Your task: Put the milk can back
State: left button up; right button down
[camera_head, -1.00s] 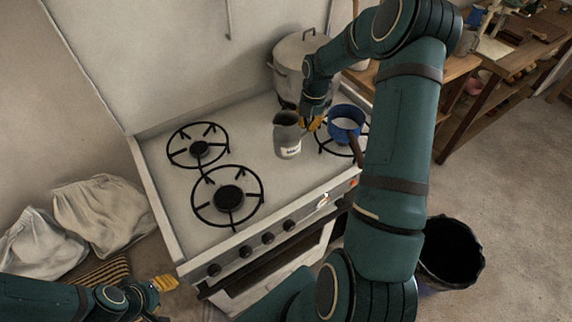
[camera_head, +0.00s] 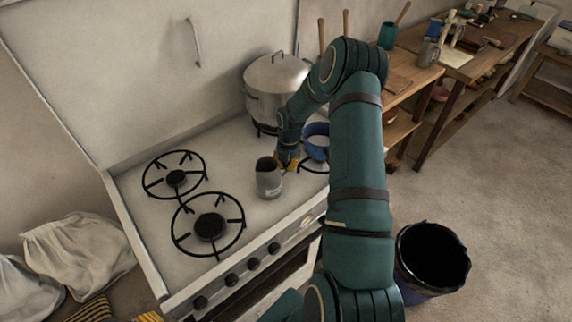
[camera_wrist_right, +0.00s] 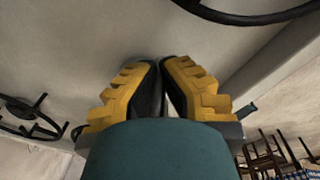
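The milk can (camera_head: 268,181) is a small grey metal can with a dark open mouth and a pale label. It is upright over the stove top, right of the front burner; I cannot tell if its base touches. My right gripper (camera_head: 286,162) is at its right side and appears shut on it, with the grip partly hidden. In the right wrist view the yellow fingers of my right gripper (camera_wrist_right: 160,66) come close together at the tips; the can is not clear there. A yellow bit of my left gripper (camera_head: 149,317) shows at the bottom edge, its opening unseen.
The white stove (camera_head: 136,207) has two bare burners at left. A blue pan (camera_head: 316,130) stands close behind my right gripper, and a large lidded pot (camera_head: 277,84) is behind. A dark bin (camera_head: 434,256) stands on the floor at right. Cloth sacks (camera_head: 80,250) lie at left.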

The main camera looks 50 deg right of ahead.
jog(key=c, duration=1.1)
grip_release()
jog(key=shift+c, duration=0.2)
notch_tip(320, 180, up, 12)
jog(key=shift+s+d, duration=0.15)
jog(key=shift+d, duration=0.25)
